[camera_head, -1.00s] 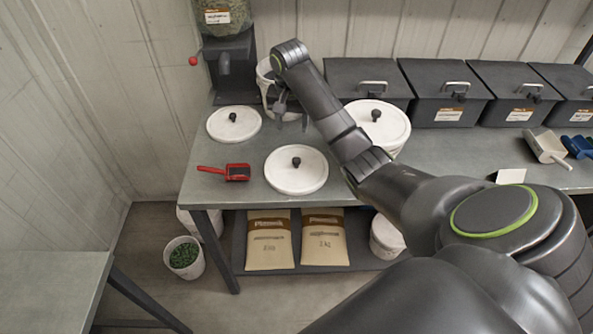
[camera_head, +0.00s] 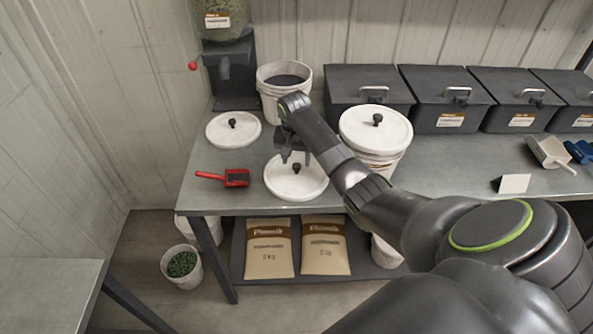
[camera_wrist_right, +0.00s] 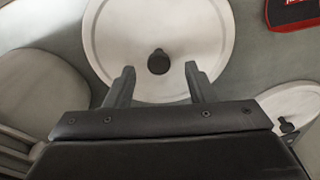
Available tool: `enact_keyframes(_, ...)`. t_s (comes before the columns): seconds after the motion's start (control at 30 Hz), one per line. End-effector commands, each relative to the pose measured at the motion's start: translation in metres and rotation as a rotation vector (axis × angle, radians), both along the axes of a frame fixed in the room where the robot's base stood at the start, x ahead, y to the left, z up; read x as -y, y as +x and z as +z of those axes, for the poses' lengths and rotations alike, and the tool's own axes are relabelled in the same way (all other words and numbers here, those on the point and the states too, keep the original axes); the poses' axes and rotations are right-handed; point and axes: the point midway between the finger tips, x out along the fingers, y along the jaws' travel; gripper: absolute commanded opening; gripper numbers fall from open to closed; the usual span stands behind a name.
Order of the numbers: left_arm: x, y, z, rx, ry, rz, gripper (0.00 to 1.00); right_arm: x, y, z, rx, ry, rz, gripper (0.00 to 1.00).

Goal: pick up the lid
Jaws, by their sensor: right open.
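A round white lid with a black knob (camera_head: 296,184) lies flat on the grey bench near its front edge. It fills the upper middle of the right wrist view (camera_wrist_right: 205,35), with its knob between and beyond my fingertips. My right gripper (camera_head: 292,156) is open and empty above this lid, hiding part of its far side. A second white lid (camera_head: 221,131) lies on the bench further back and left. A third white lid (camera_head: 358,127) sits on a white bucket (camera_head: 376,163) to the right. My left gripper is not in view.
An open bucket of dark contents (camera_head: 270,99) stands behind my right gripper. A red scoop (camera_head: 236,178) lies left of the front lid. Dark bins (camera_head: 367,87) line the back, and a seed dispenser (camera_head: 232,70) stands at the back left.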

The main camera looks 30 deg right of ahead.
Motion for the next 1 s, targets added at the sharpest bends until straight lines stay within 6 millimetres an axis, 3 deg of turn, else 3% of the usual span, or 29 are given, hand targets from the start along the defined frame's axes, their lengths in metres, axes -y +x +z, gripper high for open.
enact_keyframes(0.2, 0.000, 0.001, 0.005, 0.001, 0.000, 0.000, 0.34, 0.002, 0.001, -0.023, -0.001, 0.000, 0.001, 0.49)
enact_keyframes(0.5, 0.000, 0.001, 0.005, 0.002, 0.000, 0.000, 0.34, 0.003, 0.001, -0.027, 0.001, -0.001, 0.001, 0.48)
enact_keyframes(0.87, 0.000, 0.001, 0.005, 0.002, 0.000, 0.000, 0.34, 0.003, 0.002, -0.026, 0.001, -0.001, 0.001, 0.02)
enact_keyframes(1.0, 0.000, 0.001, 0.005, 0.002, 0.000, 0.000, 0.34, 0.003, 0.002, -0.026, 0.001, -0.001, 0.001, 0.01)
